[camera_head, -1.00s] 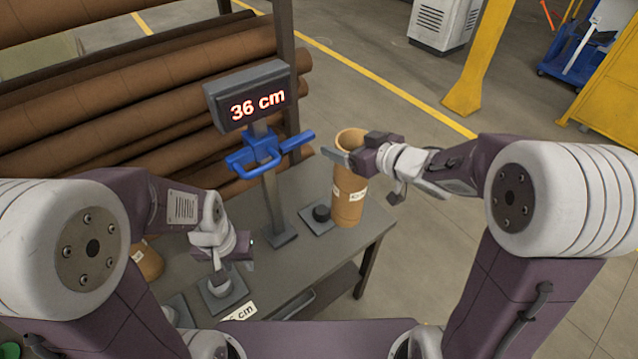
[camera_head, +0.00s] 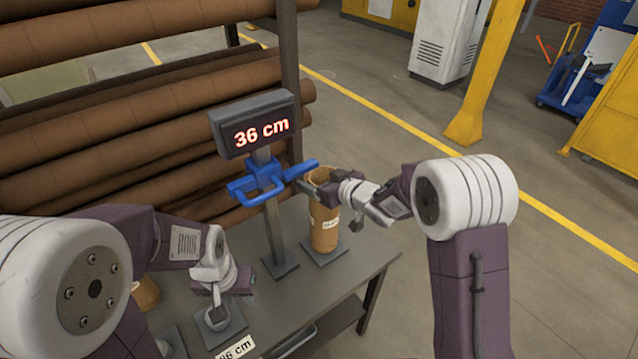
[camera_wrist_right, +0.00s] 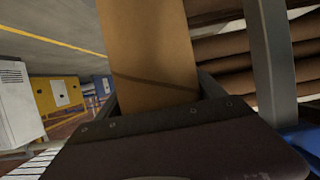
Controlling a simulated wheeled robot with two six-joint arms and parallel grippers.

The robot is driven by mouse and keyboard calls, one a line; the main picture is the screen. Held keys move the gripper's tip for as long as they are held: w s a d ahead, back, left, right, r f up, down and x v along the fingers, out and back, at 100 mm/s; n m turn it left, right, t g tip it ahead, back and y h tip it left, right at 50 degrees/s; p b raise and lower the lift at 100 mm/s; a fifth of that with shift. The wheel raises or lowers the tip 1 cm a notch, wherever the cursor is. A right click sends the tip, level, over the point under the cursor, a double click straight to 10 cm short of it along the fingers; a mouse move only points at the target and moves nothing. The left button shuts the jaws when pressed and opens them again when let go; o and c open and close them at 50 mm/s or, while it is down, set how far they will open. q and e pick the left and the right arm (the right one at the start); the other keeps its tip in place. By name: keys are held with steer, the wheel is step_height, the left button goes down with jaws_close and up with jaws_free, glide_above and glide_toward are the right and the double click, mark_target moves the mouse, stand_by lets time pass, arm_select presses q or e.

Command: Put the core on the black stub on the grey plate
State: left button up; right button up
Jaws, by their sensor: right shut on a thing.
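The core (camera_head: 323,232), a brown cardboard tube with a white label, stands upright over the grey plate (camera_head: 340,250) at the table's right end. The black stub there is hidden by the core, and I cannot tell whether the core's lower end touches the plate. My right gripper (camera_head: 318,189) is shut on the core near its top; the core (camera_wrist_right: 150,50) also fills the space between the fingers in the right wrist view. My left gripper (camera_head: 215,305) hangs low over another plate with a stub (camera_head: 222,326); its finger opening is unclear.
A post with a display (camera_head: 255,122) reading 36 cm and blue jaws (camera_head: 262,180) stands just left of the core. Another brown tube (camera_head: 146,294) is partly hidden behind my left arm. Large brown rolls (camera_head: 130,120) lie on a rack behind. Floor to the right is open.

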steer(key=shift+w+f, duration=0.15)
steer(key=shift+f, duration=0.65)
steer(key=o, duration=2.1)
steer(key=shift+c, duration=0.2)
steer(key=shift+s+d+r, duration=0.15)
steer(key=shift+s+r, duration=0.05)
steer(key=shift+s, duration=0.05)
steer(key=v, duration=1.1)
steer(key=shift+s+d, duration=0.15)
steer(key=shift+s, duration=0.15)
steer(key=shift+r, duration=0.1)
